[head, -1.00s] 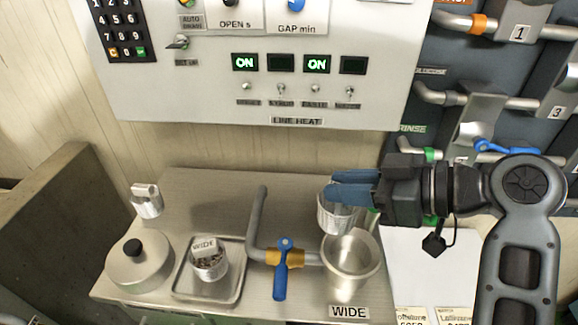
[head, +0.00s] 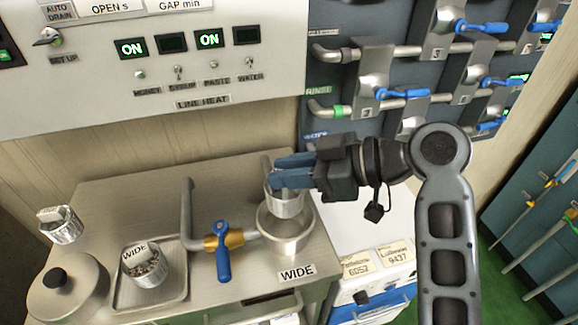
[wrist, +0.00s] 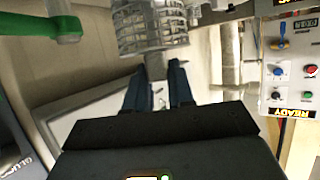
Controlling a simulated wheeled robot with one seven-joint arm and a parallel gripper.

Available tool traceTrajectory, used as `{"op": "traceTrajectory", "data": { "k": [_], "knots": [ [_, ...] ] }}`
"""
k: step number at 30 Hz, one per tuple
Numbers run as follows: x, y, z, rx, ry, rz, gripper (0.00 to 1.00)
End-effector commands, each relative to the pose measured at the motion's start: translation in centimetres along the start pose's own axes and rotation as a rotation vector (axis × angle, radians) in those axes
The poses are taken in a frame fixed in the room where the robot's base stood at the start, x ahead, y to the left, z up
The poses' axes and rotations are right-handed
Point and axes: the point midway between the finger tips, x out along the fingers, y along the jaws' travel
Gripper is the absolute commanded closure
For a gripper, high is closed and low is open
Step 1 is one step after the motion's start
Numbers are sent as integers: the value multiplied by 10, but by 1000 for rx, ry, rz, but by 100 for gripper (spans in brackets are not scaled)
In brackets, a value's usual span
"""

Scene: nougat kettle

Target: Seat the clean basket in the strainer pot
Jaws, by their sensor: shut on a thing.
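My gripper (head: 290,170) is shut on the clean basket (head: 285,203), a small silver perforated cup. In the head view the basket hangs upright over the strainer pot (head: 284,242), an open metal pot behind the WIDE label. The basket's lower part overlaps the pot's mouth in the picture; I cannot tell whether it has entered or is still above the rim. In the wrist view the basket (wrist: 150,32) shows its slotted wall ahead of the blue fingers (wrist: 155,90). The fingers hold it at a tab on its near side.
A pipe with a blue-handled valve (head: 222,250) stands left of the pot. A tray (head: 178,285) holds a second basket (head: 145,268) with dark bits and a WIDE tag. A lid (head: 68,295) and another small basket (head: 60,226) are at the left.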

Motion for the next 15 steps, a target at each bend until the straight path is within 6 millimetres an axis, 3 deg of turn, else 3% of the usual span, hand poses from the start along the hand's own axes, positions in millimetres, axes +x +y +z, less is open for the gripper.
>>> {"op": "traceTrajectory", "data": {
  "k": [15],
  "knots": [
    [14, 0, 33, 1, 0, 0, 100]
  ]
}}
